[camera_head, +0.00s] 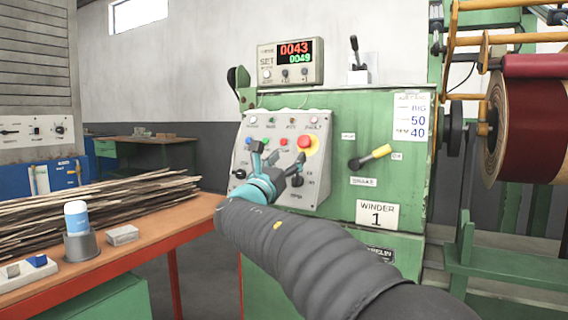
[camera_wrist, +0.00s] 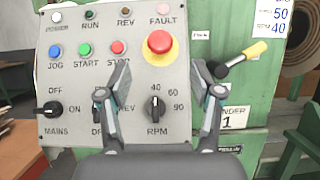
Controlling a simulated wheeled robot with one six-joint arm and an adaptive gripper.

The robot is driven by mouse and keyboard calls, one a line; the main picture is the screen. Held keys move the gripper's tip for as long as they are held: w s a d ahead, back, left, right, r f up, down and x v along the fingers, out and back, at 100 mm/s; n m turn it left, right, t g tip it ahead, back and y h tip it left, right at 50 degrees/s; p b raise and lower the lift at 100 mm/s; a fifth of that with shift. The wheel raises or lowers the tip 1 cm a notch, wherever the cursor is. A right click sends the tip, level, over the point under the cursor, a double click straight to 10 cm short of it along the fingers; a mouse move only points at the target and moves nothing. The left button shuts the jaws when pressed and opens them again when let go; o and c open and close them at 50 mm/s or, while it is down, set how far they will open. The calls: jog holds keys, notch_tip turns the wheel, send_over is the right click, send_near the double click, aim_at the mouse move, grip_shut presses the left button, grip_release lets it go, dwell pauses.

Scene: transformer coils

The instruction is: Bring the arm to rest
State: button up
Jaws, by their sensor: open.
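My arm (camera_head: 310,250) reaches forward from the lower right of the head view toward a grey control panel (camera_head: 240,160) on the green winder machine. My gripper (camera_head: 278,158) is open and empty in front of the panel. In the wrist view, the two fingers of my gripper (camera_wrist: 167,90) stand well apart. The RPM knob (camera_wrist: 156,110) and the red emergency button (camera_wrist: 159,41) show between and above them. The left finger partly covers the FWD/REV switch area. I cannot tell whether either fingertip touches the panel.
A yellow-handled brake lever (camera_head: 372,156) sticks out right of the panel, and shows near the right finger in the wrist view (camera_wrist: 242,58). A counter box (camera_head: 290,62) stands on top. An orange-brown table (camera_head: 180,222) with thin strips and a blue-white bottle (camera_head: 77,218) lies left.

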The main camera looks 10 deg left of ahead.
jog(key=shift+s+a+f, duration=0.2)
jog(key=shift+s+f, duration=0.05)
jog(key=shift+s, duration=0.4)
